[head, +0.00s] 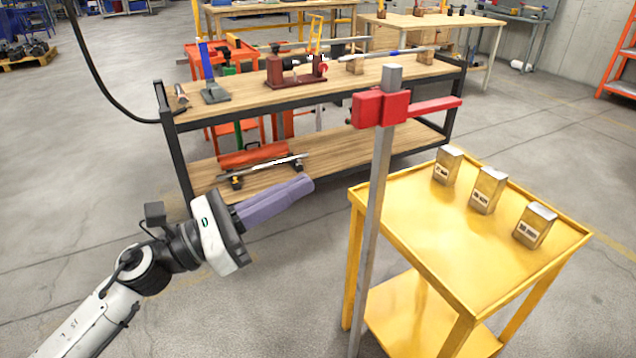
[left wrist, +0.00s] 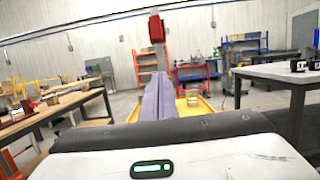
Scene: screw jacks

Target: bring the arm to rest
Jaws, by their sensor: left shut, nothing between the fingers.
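My left gripper (head: 308,184) comes in from the left in the head view, with its long purple fingers pressed together and empty. It is held in the air in front of the wooden workbench, left of the grey upright post (head: 378,190) and the yellow table. In the left wrist view the shut purple fingers (left wrist: 158,85) point away from me, with the red clamp (left wrist: 156,28) on the post beyond their tips. My right gripper does not show in either view.
The yellow table (head: 430,235) carries several labelled metal blocks (head: 487,190). The post bears a red clamp (head: 381,108) with a side arm. The two-shelf workbench (head: 250,100) holds tools, including a red vise-like device (head: 297,75). Grey floor (head: 80,200) is open on the left.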

